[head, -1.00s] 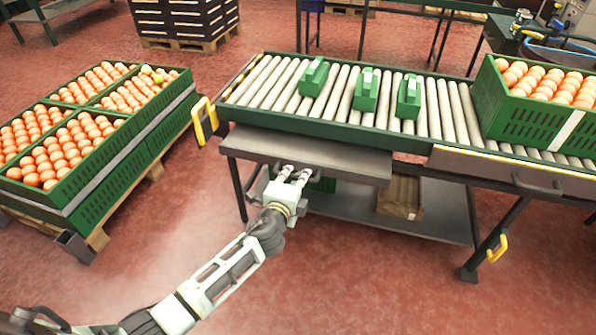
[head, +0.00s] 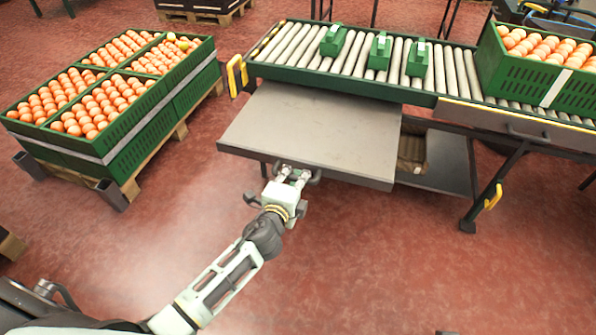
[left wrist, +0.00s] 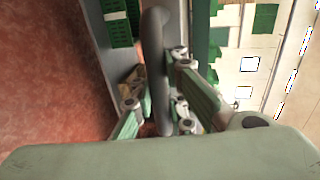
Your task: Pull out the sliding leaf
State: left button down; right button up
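The sliding leaf (head: 310,130) is a flat grey plate standing well out from under the green-framed roller conveyor (head: 340,82). A dark bar handle (head: 316,177) is at its front edge. My left gripper (head: 293,174) is at this handle, and its fingers partly hide it. In the left wrist view the grey handle bar (left wrist: 153,60) runs between the fingers of my left gripper (left wrist: 157,85), which appear closed around it. My right gripper is not in view.
Green crates of oranges (head: 150,100) stand on a pallet at the left. Another orange crate (head: 535,70) and several small green holders (head: 380,50) are on the rollers. A lower shelf (head: 450,165) holds a brown box (head: 412,152). Red floor before the leaf is free.

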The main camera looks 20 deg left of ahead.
pick_arm(q)
jog(key=shift+r, duration=0.15)
jog(key=c, duration=1.9)
grip_release()
jog(key=shift+s+r, duration=0.1)
jog(key=shift+s, duration=0.1)
jog(key=shift+c, duration=0.2)
jog(key=shift+o, duration=1.1)
jog(key=v, duration=1.2)
